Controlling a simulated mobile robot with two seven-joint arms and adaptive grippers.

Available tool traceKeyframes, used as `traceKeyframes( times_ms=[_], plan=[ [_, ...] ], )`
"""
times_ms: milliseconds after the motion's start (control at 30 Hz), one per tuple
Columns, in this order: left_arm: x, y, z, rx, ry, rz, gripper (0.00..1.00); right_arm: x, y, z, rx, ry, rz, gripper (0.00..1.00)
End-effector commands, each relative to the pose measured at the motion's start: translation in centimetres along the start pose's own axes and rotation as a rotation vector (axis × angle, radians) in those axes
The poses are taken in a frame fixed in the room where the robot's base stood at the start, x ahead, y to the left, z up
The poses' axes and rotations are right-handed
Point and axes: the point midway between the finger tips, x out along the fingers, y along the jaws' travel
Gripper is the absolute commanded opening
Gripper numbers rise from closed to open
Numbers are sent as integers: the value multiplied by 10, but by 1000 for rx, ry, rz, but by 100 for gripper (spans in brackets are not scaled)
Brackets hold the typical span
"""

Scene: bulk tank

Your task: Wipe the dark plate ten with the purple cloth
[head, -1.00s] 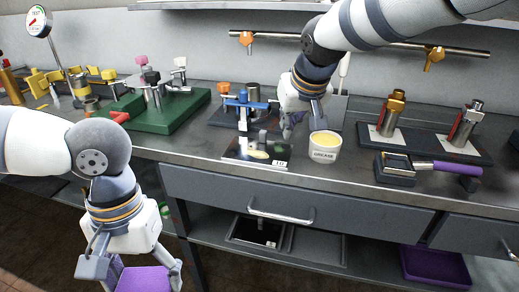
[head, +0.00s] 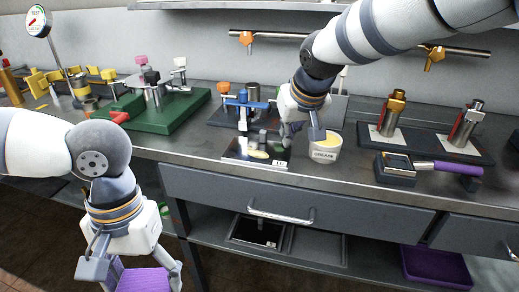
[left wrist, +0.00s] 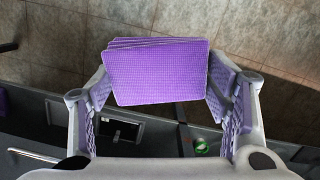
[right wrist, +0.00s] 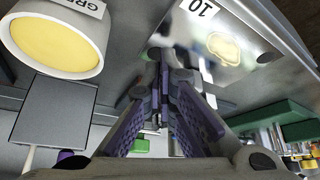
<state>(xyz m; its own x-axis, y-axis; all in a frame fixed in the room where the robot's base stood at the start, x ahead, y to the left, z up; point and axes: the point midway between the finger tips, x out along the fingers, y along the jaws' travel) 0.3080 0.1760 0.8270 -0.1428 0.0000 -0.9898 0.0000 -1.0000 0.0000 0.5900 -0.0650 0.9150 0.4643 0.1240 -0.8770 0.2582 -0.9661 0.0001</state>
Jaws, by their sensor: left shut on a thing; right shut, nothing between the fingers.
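The dark plate ten (head: 240,150) lies near the front edge of the counter, with a white label. A yellowish smear (right wrist: 224,47) shows on it in the right wrist view. The purple cloth (left wrist: 157,72), a folded stack, is between the fingers of my left gripper (head: 146,274), which is shut on it low in front of the counter. My right gripper (head: 289,142) is shut and empty, beside the plate's right end and left of the grease tub (head: 323,152). Whether its fingertips touch the plate cannot be told.
The grease tub stands open just right of the plate. Behind the plate is a blue clamp (head: 246,104) on a dark base. A green fixture (head: 185,117) stands to the left. A purple-handled tool (head: 457,168) lies right. A drawer (head: 300,197) is below the counter.

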Motion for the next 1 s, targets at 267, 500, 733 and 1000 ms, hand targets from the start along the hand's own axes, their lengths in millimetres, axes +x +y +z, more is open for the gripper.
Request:
traceKeyframes(
  times_ms=[267, 500, 733, 1000],
  plan=[
    [1, 0, 0, 0, -1, 0, 48, 5, 0, 3, 0, -1, 0, 0],
    [2, 0, 0, 0, -3, 0, 48, 9, 0, 5, 0, -1, 0, 0],
    [2, 0, 0, 0, -4, 0, 48, 13, 0, 8, 0, -1, 0, 0],
    [-4, 0, 0, 0, 7, 0, 48, 5, 0, 2, 0, 4, 1, 0]
  ],
)
